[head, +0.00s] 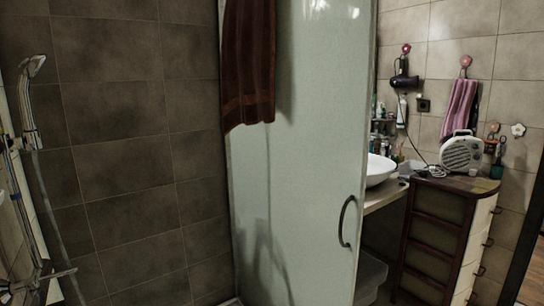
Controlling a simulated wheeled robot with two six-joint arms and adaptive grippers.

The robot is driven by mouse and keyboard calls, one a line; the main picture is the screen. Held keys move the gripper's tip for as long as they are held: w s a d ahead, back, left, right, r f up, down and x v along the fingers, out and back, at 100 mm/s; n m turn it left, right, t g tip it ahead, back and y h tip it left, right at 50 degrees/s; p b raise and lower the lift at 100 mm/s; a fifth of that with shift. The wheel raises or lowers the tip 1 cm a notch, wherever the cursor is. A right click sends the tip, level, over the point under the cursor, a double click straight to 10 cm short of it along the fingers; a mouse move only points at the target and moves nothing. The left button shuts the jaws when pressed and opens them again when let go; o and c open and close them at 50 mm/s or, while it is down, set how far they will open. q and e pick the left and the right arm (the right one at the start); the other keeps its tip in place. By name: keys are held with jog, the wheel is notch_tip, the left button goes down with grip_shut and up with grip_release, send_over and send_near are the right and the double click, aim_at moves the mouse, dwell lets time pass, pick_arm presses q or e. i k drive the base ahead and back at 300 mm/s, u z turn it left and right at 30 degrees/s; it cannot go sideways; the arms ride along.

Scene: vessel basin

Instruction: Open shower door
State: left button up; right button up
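The shower door (300,150) is a pale frosted glass panel standing upright in the middle of the head view. A dark curved handle (347,222) is fixed near its right edge, in the lower half. A dark red-brown towel (249,65) hangs over the upper left part of the door. The door's top and bottom edges are cut off or hard to see. The room shows past its right edge, and I cannot tell how far the door stands open. Neither of my grippers shows in this view.
A shower head (33,66) with its hose and fittings is on the left by a dark tiled wall (120,150). Right of the door are a white basin (379,170), a drawer cabinet (445,235), a white heater (461,153), a hair dryer (404,82) and a pink towel (459,108).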

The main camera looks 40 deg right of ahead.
aim_at(318, 137)
jog(key=z, duration=2.1)
